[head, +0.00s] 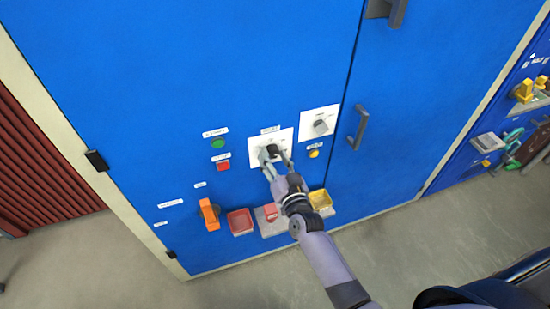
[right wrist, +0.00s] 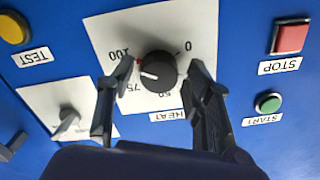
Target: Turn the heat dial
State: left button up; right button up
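The heat dial (right wrist: 158,70) is a round black knob on a white plate (right wrist: 112,35) labelled HEAT, which appears upside down in the right wrist view. Its white pointer line points left, between the 75 and 100 marks. A small red mark shows by the 100. In the head view the dial (head: 273,149) is partly hidden by my right gripper (head: 276,156). My right gripper is open, with one finger on each side of the dial. In the right wrist view a gap shows beside the dial at the right finger. My left gripper is not in view.
Around the dial on the blue cabinet are a second dial (head: 320,126), a green START button (head: 218,143), a red STOP button (head: 223,165) and a yellow TEST button (head: 313,153). Below are an orange handle (head: 209,214) and small bins (head: 240,222). A door handle (head: 358,128) is to the right.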

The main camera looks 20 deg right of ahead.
jog(key=shift+o, duration=0.4)
jog(key=s, duration=1.2)
jog(key=shift+d, duration=0.2)
jog(key=shift+f, duration=0.1)
jog(key=s+f+n+g, duration=0.1)
jog(key=s+f+g, duration=0.3)
jog(key=f, duration=0.7)
jog(key=s+f+n+g+y, duration=0.15)
jog(key=s+f, duration=0.35)
jog(key=f, duration=0.5)
jog(key=s+f+n+g, duration=0.2)
jog(key=s+f+g, duration=0.25)
jog(key=f, duration=0.65)
jog(key=s+d+f+g, duration=0.2)
jog(key=s+f, duration=0.3)
jog(key=s, duration=0.3)
jog(key=s+d+f+n+g+h+b, duration=0.1)
jog(key=s+f, duration=0.3)
jog(key=s, duration=0.4)
jog(key=s+d+f+n+g+h, duration=0.1)
jog(key=s+d+f+g, duration=0.2)
jog(key=s, duration=0.6)
notch_tip(320, 180, down, 3)
jog(key=shift+r+g, duration=0.15)
jog(key=shift+g, duration=0.35)
